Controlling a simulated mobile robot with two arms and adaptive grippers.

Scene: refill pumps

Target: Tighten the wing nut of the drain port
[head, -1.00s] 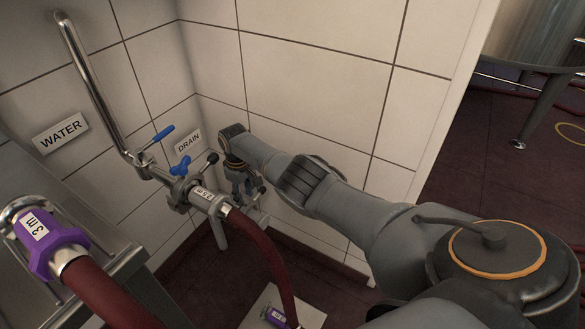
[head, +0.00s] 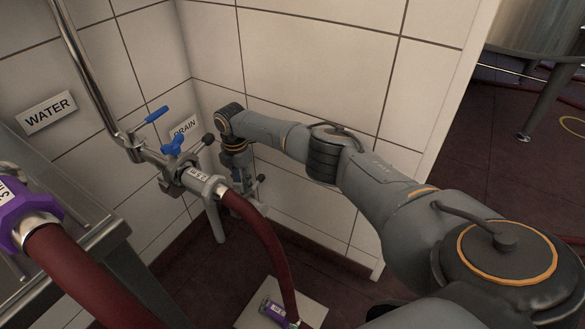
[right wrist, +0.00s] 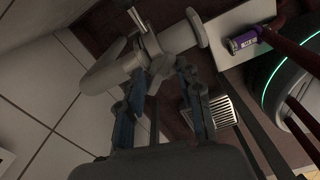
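My right gripper (right wrist: 163,75) points at the drain port's pale pipework (right wrist: 115,68) in the right wrist view. Its two fingers stand apart, with a small grey part (right wrist: 160,66) of the fitting between the tips. I cannot tell whether they touch it or whether it is the wing nut. A metal handle (right wrist: 138,20) sticks up from the pipe. In the head view my right gripper (head: 243,178) is down at the port below the DRAIN sign (head: 184,129), and the wrist hides most of the fitting. My left gripper is out of view.
A purple hose connector (head: 28,212) is at left. Tiled walls close in the corner behind.

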